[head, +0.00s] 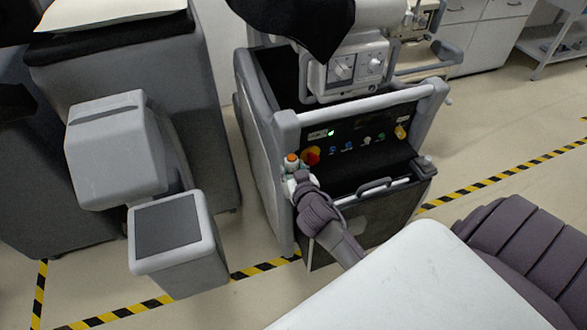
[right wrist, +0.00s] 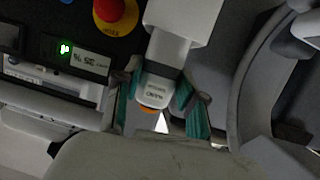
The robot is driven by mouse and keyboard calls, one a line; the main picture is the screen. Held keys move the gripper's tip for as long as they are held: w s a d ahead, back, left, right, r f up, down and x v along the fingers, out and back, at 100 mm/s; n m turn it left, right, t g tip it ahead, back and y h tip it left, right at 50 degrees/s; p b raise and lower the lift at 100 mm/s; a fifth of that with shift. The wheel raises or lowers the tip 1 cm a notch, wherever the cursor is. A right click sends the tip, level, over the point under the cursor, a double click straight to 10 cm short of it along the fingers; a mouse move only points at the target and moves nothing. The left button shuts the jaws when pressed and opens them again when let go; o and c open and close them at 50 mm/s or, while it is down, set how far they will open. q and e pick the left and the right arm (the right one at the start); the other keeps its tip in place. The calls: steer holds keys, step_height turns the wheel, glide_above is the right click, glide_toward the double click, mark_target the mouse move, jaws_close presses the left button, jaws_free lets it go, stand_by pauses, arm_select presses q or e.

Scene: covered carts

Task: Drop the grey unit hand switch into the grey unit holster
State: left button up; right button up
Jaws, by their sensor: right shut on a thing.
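The grey unit (head: 255,150) is a cart with a dark control panel, in the middle of the head view. My right gripper (head: 299,178) is at its front left corner, shut on the hand switch (head: 291,159), a pale handle with an orange button on top. In the right wrist view, the teal-padded fingers of the right gripper (right wrist: 160,108) lie on either side of the hand switch (right wrist: 155,92). A whitish box (right wrist: 185,18), perhaps the holster, lies in line with the switch; I cannot tell whether they touch. The left gripper is not in view.
A red knob on a yellow base (head: 311,155) is close beside the gripper. A white rail (head: 355,104) crosses above the panel. A grey cart (head: 165,235) stands at left. A white surface (head: 410,285) and purple padding fill the lower right.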

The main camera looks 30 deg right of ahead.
steer(key=o, duration=1.2)
steer(key=shift+o, duration=0.2)
steer(key=shift+r, duration=0.2)
steer(key=shift+r+p, duration=0.4)
steer(key=shift+p, duration=0.1)
steer(key=b+v, duration=0.1)
steer(key=v, duration=1.1)
steer(key=shift+b, duration=0.35)
